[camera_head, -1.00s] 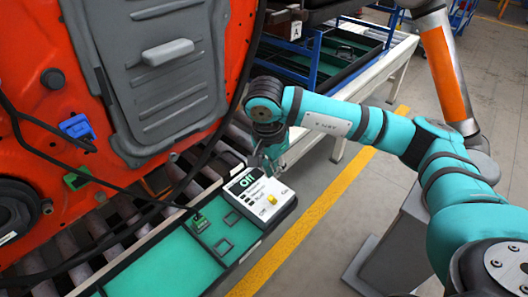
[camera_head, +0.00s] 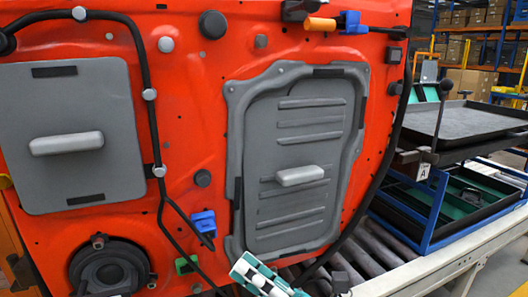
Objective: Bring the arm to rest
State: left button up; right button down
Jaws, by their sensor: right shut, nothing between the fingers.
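My right gripper (camera_head: 265,278) shows as a teal and white piece at the bottom edge, in front of the lower edge of the orange door (camera_head: 205,120). It is shut with nothing held; its lower part and the arm behind it are cut off by the frame. I cannot tell its exact gap to the door. My left gripper is not in view.
The door fills the left and middle, with grey panels, a black cable (camera_head: 148,93), a blue clip (camera_head: 203,222) and a green clip (camera_head: 185,264). Conveyor rollers (camera_head: 375,248) lie at lower right. A blue-framed rack with black trays (camera_head: 470,125) stands at the right.

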jog(key=w+d+f+m+t+h, duration=0.3)
jog(key=d+f+m+t+h, duration=0.35)
jog(key=m, duration=0.55)
jog(key=w+d+f+m+t+h, duration=0.3)
jog(key=d+m+h, duration=0.5)
jog(key=m+h, duration=0.3)
jog(key=s+d+f+m+g+h, duration=0.3)
jog(key=d+f+m+g, duration=0.3)
jog(key=f, duration=0.4)
jog(key=s+d+f+m+g, duration=0.1)
jog(key=s+f+m+g, duration=0.35)
jog(key=s+f, duration=0.45)
jog(key=s+d+f+m+g, duration=0.1)
jog(key=s+f+m+g, duration=0.2)
jog(key=s+f+g, duration=0.65)
jog(key=s+f+t, duration=0.1)
jog(key=s+f, duration=0.1)
jog(key=f, duration=1)
jog(key=s+f+t, duration=0.2)
jog(key=f, duration=0.9)
jog(key=s+d+f+g+p, duration=0.1)
jog(key=s+d+f, duration=0.2)
jog(key=s+f, duration=1.2)
jog(key=shift+s+f+g, duration=0.15)
jog(key=shift+s+g, duration=0.2)
jog(key=shift+s, duration=0.2)
jog(key=shift+d, duration=0.1)
